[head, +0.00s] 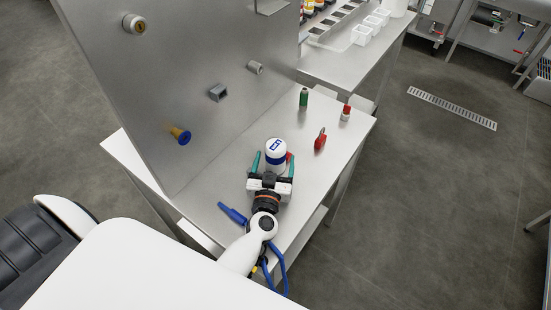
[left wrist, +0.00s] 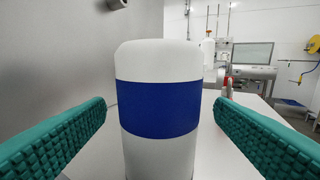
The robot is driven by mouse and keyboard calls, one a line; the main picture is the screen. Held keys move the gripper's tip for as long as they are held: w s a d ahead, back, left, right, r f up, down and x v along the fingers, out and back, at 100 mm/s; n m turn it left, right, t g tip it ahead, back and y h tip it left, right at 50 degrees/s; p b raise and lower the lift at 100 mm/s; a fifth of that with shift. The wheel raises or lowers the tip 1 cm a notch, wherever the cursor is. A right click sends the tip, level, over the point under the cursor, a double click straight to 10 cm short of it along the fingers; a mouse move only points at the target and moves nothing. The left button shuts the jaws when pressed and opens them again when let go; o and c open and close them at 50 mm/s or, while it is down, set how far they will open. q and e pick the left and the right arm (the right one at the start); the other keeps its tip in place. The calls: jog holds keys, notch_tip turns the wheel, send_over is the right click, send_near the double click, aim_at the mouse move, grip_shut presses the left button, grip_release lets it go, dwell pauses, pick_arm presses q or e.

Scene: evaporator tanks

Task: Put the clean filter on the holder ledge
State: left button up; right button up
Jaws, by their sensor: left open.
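A white cylinder with a blue band, which looks like the filter (head: 275,150), stands upright on the steel bench (head: 328,170). It also fills the middle of the left wrist view (left wrist: 158,105). My left gripper (head: 273,168) is open, with its green fingers on either side of the cylinder. In the left wrist view, gaps show between the cylinder and both fingers. A grey shelf-like piece (head: 272,6) on the upright steel panel is cut off at the top of the head view. I cannot tell whether it is the holder ledge. My right gripper is not in view.
A green cylinder (head: 304,97), red-white bottle (head: 346,112), red item (head: 320,140) and blue tool (head: 232,213) are on the bench.

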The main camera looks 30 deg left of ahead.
pick_arm(q)
jog(key=b+x, duration=0.1)
jog(key=x, duration=0.3)
jog(key=shift+w+a, duration=0.1)
jog(key=shift+w, duration=0.15)
jog(key=shift+s, duration=0.1)
jog(key=shift+c, duration=0.5)
jog(key=c, duration=1.1)
jog(key=shift+c, duration=0.2)
